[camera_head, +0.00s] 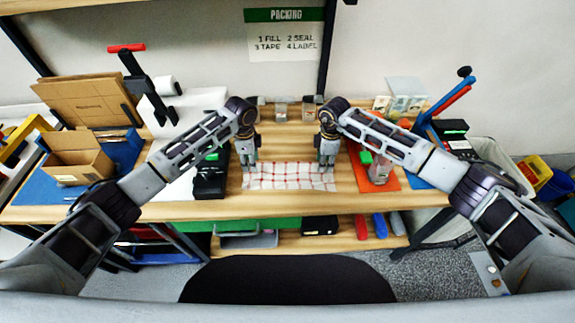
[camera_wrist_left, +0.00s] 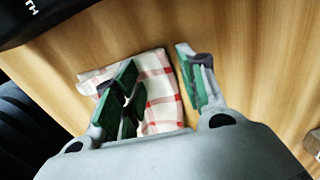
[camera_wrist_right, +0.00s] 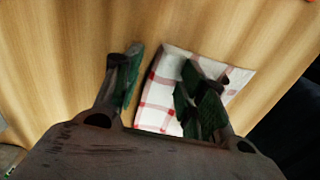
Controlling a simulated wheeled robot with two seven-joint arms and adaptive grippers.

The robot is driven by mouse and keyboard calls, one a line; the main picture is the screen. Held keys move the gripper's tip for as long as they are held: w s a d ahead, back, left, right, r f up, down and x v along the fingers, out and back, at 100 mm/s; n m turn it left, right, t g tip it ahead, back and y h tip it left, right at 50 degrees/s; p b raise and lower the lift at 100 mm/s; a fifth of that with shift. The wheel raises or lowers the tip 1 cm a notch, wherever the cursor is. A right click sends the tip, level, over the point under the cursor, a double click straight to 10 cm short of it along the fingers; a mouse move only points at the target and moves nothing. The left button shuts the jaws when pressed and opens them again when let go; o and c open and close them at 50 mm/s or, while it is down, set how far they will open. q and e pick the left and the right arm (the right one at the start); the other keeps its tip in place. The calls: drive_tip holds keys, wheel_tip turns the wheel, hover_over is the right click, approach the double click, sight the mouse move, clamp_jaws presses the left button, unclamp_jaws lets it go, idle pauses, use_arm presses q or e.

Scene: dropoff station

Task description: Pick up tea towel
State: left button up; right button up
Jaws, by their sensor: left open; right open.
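The tea towel (camera_head: 288,177) is white with a red check and lies flat on the wooden table in front of me. My left gripper (camera_head: 248,163) is open at its left end, pointing down. My right gripper (camera_head: 327,160) is open at its right end, also pointing down. In the left wrist view, the towel (camera_wrist_left: 158,90) shows between and under the fingers of the left gripper (camera_wrist_left: 160,88). In the right wrist view, the towel (camera_wrist_right: 165,88) shows between and under the fingers of the right gripper (camera_wrist_right: 160,90). I cannot tell whether the fingertips touch the cloth.
A black device (camera_head: 210,178) stands just left of the towel. An orange mat (camera_head: 372,172) with items on it lies to the right. An open cardboard box (camera_head: 77,160) stands at the far left. Small items line the table's back edge. A lower shelf (camera_head: 345,242) holds more things.

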use_arm(q)
drive_tip(key=shift+f, duration=0.25)
use_arm(e)
drive_tip(key=shift+f, duration=0.1)
use_arm(q)
drive_tip(key=shift+c, duration=0.2)
use_arm(e)
drive_tip(key=shift+c, duration=0.2)
use_arm(q)
drive_tip(key=c, duration=0.5)
use_arm(e)
drive_tip(key=shift+s, duration=0.1)
drive_tip(key=c, duration=0.5)
use_arm(q)
drive_tip(key=shift+f, duration=0.1)
clamp_jaws()
use_arm(e)
drive_tip(key=shift+f, duration=0.1)
clamp_jaws()
use_arm(q)
drive_tip(key=shift+s, duration=0.1)
drive_tip(key=shift+r, duration=0.3)
use_arm(e)
drive_tip(key=shift+r, duration=0.25)
